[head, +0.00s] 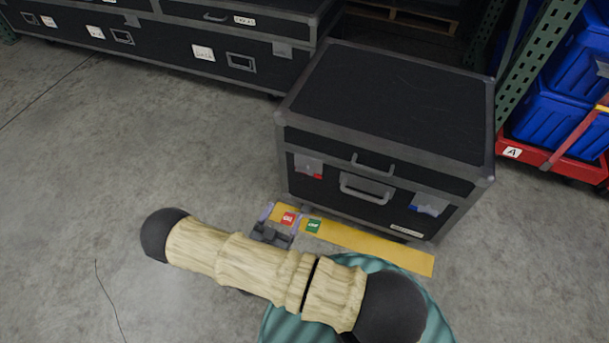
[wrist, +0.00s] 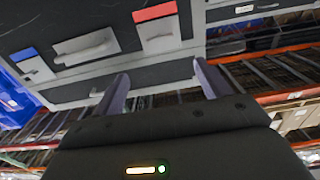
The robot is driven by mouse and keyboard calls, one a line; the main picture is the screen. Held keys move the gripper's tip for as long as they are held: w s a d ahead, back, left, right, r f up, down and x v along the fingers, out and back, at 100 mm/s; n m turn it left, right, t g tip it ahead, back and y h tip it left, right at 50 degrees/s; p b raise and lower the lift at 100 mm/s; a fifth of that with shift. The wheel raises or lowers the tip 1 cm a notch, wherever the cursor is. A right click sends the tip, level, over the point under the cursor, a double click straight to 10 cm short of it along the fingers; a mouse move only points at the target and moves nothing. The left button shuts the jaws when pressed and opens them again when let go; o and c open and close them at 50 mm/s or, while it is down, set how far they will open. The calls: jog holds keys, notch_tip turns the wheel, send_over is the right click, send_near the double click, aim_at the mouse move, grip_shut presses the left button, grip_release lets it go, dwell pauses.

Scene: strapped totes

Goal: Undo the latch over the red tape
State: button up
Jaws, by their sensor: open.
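A black case (head: 395,105) with grey edges stands on the floor in the head view. Its front has a silver latch with red tape (head: 318,177) at the left and a latch with blue tape (head: 427,206) at the right. In the wrist view, which is turned over, the latch over the red tape (wrist: 158,32) is upper centre and the blue-taped latch (wrist: 32,66) is at the left. My gripper (head: 282,214) is open and empty, low in front of the case's left part. Its fingers in the wrist view (wrist: 160,75) appear apart from the red-taped latch.
A handle (head: 367,190) sits between the latches. A yellow floor strip (head: 370,243) with red and green labels lies before the case. Larger black cases (head: 180,45) stand behind left. Blue totes (head: 560,120) on a red cart stand right, past a green rack post. Floor at left is clear.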

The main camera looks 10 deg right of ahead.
aim_at(304, 171)
jog(key=shift+w, duration=0.1)
jog(key=b+x, duration=0.3)
jog(key=x, duration=1.4)
jog(key=shift+w+d, duration=0.1)
jog(key=shift+d, duration=0.05)
jog(key=c, duration=1)
